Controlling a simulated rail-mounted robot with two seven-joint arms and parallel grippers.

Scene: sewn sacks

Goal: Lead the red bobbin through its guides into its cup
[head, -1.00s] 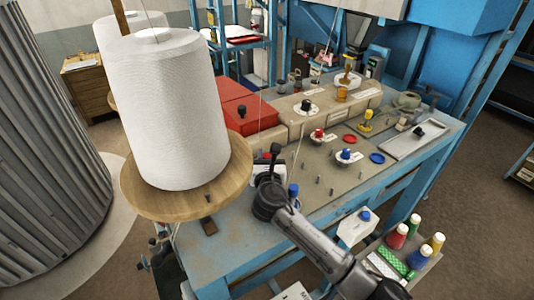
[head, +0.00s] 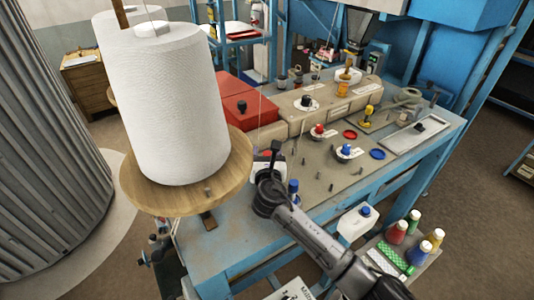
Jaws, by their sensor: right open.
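A red-topped piece (head: 319,129), which looks like the red bobbin, stands on a pale holder on the table's grey plate. A flat red disc (head: 350,134), possibly its cup, lies to its right. Several short grey pegs (head: 332,187), likely guides, stand on the plate nearer me. My right gripper (head: 275,151) is at the plate's left edge, left of the red-topped piece and apart from it. It is open; its fingertips are small and partly hidden, and I see nothing clearly held. My left gripper is out of view.
A big white thread cone (head: 165,105) on a wooden disc (head: 150,197) stands close on the left. A blue-topped piece (head: 345,150) and blue disc (head: 377,154) sit beside the red ones.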

